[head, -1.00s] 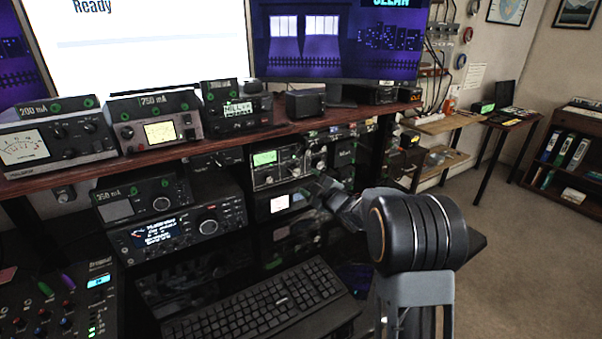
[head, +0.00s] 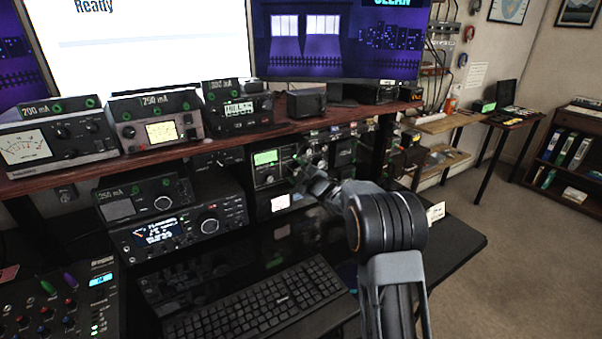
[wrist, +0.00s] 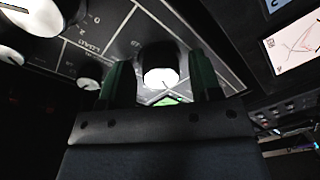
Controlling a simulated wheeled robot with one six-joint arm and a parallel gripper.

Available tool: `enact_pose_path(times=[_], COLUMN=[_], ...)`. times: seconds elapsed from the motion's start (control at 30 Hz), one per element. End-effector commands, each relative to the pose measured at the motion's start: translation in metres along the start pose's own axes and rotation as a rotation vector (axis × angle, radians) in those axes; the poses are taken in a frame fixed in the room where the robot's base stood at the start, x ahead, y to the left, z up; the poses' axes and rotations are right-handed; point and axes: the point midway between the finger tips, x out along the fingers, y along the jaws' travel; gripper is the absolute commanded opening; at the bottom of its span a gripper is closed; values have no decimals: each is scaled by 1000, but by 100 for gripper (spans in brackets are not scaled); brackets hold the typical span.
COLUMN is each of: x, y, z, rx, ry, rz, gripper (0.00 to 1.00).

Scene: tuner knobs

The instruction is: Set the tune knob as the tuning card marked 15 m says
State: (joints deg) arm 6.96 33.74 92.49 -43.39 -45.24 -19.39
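In the wrist view my gripper (wrist: 162,78) has two dark green fingers standing apart, one on each side of a knob with a bright white face (wrist: 161,77). A gap shows on the right of that knob; contact on the left cannot be told. I cannot read whether its label says tune. A small white card (head: 436,212) stands on the desk to the right of my arm; its writing is too small to read.
More knobs (wrist: 84,70) sit on the same panel, to the left in the wrist view. A lit meter (wrist: 292,43) is at the right. A keyboard (head: 265,305) lies on the desk below. Radios (head: 158,122) line the wooden shelf at left.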

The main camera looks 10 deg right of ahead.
Motion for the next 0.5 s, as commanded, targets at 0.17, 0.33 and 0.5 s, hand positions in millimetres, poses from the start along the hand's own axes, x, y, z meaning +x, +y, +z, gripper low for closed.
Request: enact_pose_path(times=[0.17,0.33,0.5], x=[0,0,-3], y=[0,0,5], z=[0,0,6], rx=[0,0,-1], ry=[0,0,-3], rz=[0,1,2], gripper=[41,25,14])
